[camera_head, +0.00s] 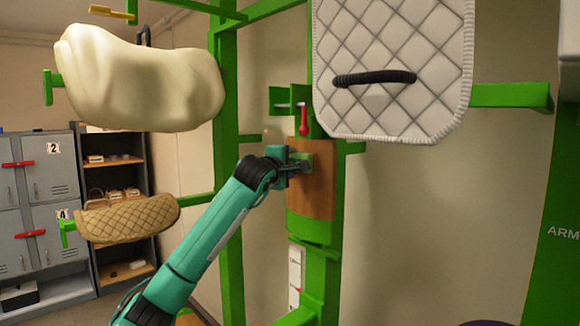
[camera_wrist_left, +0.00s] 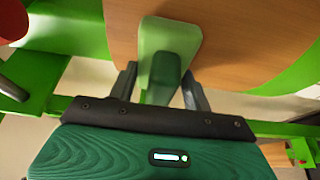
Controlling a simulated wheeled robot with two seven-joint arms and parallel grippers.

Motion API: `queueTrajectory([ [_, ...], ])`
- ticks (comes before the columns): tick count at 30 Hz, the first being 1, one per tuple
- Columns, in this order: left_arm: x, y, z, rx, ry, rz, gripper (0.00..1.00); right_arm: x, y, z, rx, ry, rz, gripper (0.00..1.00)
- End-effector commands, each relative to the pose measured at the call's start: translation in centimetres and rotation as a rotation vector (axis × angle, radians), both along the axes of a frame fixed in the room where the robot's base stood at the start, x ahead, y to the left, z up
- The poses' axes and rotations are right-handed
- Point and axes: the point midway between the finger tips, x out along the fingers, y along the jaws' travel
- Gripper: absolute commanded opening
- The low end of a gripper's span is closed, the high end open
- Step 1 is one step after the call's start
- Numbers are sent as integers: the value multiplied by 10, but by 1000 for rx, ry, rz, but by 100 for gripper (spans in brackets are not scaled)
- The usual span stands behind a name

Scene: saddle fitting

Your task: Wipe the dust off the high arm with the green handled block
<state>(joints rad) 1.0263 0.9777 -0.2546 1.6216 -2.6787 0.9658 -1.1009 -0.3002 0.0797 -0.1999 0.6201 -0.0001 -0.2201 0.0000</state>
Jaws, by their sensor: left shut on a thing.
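My left gripper (camera_head: 292,160) is shut on the green handled block (camera_wrist_left: 168,45), in front of a brown wooden panel (camera_head: 318,190) on the green post. In the wrist view the fingers (camera_wrist_left: 162,88) sit on either side of the block's darker green handle; the pale green part lies against or just before the wood, and I cannot tell if it touches. Green arms stick out at several heights: one to the right at the quilted pad (camera_head: 510,96), others under the saddles at left. I cannot tell which is the high arm, and no dust is distinguishable. My right gripper is not in view.
A white quilted pad (camera_head: 392,60) with a black handle hangs above right of the gripper. A cream saddle-shaped cover (camera_head: 140,80) and a tan quilted one (camera_head: 125,219) are at left. A red-handled thing (camera_head: 303,118) is just above the gripper. Grey lockers (camera_head: 40,185) stand behind.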

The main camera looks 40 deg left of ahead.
Motion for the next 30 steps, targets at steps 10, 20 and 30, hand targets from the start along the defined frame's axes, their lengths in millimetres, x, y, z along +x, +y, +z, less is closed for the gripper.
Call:
queueTrajectory([
  [10, 1, 0, 23, 0, -1, 0, 31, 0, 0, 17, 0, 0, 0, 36],
  [20, 3, -1, 34, 0, 0, -1, 31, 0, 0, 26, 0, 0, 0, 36],
  [30, -10, 1, 31, 1, -1, 0, 31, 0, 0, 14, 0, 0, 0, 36],
])
